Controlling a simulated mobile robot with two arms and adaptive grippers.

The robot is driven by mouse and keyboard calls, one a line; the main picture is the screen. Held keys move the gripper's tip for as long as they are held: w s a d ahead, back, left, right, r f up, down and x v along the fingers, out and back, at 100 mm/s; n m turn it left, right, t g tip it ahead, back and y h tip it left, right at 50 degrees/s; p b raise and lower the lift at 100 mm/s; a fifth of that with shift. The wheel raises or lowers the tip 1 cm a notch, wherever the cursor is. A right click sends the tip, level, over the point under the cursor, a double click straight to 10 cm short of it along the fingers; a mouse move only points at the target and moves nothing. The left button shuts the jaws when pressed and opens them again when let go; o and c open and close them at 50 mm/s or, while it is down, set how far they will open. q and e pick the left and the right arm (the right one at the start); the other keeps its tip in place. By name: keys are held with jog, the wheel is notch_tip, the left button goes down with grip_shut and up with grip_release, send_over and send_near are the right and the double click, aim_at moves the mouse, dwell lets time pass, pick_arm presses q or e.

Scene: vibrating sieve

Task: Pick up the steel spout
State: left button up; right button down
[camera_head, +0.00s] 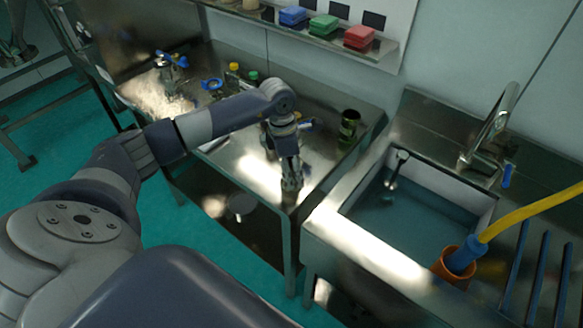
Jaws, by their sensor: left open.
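My left gripper (291,183) points down over the right front part of the steel table (325,172). It is open, and its fingertips are small and hard to separate from the shiny top. I cannot pick out the steel spout with certainty. A dark, shiny, short cylinder (349,125) stands upright near the table's right back edge, apart from the gripper; I cannot tell if it is the spout. My left forearm and wrist hide part of the table. My right gripper is not in view.
Clamps with blue handles (212,84) stand at the table's back left. To the right is a sink (345,235) with a tall faucet (495,125) and a yellow hose (530,207). A wall shelf (330,42) holds blue, green and red boxes.

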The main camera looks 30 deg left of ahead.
pick_arm(q)
jog(key=shift+w+f, duration=0.1)
jog(key=shift+f, duration=0.65)
jog(key=shift+r, duration=0.1)
jog(key=c, duration=1.4)
jog(key=shift+o, duration=0.2)
